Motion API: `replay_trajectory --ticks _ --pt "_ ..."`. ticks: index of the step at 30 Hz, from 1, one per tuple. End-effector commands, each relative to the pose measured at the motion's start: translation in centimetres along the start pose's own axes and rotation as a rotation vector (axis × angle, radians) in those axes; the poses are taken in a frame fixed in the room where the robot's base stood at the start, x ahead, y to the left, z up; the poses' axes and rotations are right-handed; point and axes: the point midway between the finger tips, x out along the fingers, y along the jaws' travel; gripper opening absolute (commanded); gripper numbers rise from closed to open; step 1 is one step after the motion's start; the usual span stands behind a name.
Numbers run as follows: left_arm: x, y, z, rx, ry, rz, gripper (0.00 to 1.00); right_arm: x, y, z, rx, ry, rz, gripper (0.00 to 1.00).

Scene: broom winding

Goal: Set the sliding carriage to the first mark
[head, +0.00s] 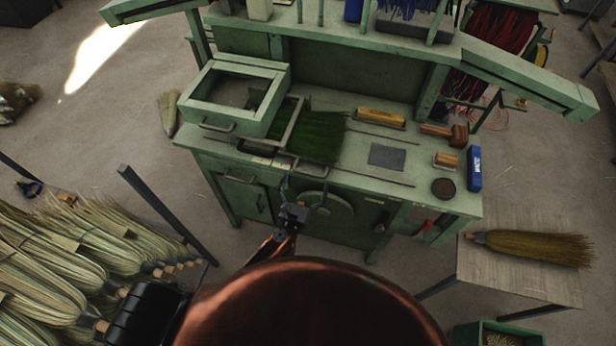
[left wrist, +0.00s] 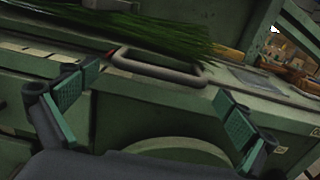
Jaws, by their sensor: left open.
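A green open-topped box frame (head: 222,72) with a handle stands at the left of the green bench; I cannot tell whether it is the sliding carriage. Beside it, a grey metal frame (head: 292,124) lies around dark green bristles (head: 318,138). In the left wrist view, a grey loop handle (left wrist: 190,77) sits at the bench front below the bristles (left wrist: 120,22). A small red spot shows at its left end. My left gripper (head: 304,190) is open and empty in front of the bench. The handle is ahead, between its fingers (left wrist: 158,92) in that view, and apart from them. The marks are too small to read.
On the bench top lie a yellow-brown block (head: 380,118), a grey plate (head: 387,156), a mallet (head: 445,132) and a blue box (head: 475,168). Straw bundles (head: 60,245) fill the lower left. A broom (head: 535,247) lies on a side table (head: 500,278) at right.

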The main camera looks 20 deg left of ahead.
Motion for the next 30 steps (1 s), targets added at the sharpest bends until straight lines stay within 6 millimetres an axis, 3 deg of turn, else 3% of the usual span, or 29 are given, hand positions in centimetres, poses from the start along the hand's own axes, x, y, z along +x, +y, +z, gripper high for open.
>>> replay_trajectory --ticks 9,15,30 --pt "-6.8 0.0 -0.1 -0.001 0.002 0.000 1.00 0.0 -0.1 0.0 0.001 0.000 -0.001 1.00" --pt "-9.3 -0.1 0.1 0.000 -0.001 -0.001 1.00 0.0 -0.1 0.0 0.001 0.000 -0.001 1.00" --pt "-10.1 0.0 0.1 0.000 -0.003 0.000 1.00 0.0 -0.2 0.0 0.001 0.000 -0.002 1.00"
